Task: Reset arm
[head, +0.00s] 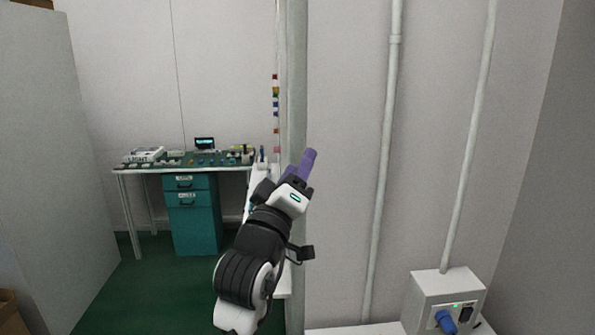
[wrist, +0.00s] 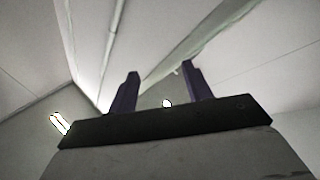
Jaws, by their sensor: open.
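My gripper (head: 304,163) has purple fingers and is raised in the middle of the head view, at the end of my white and black arm. It appears in front of a grey vertical post. In the wrist view my gripper (wrist: 161,88) shows two dark purple fingers standing apart, with nothing between them. It is open and empty. The wrist view looks up past the fingers to pale walls and pipes.
A table (head: 128,171) with small items stands at the back left, above a teal drawer cabinet (head: 190,222). The grey post (head: 296,80) is close to my arm. A pipe (head: 386,140) runs down the wall. A grey socket box (head: 425,295) with a blue plug sits lower right. Green floor is open at left.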

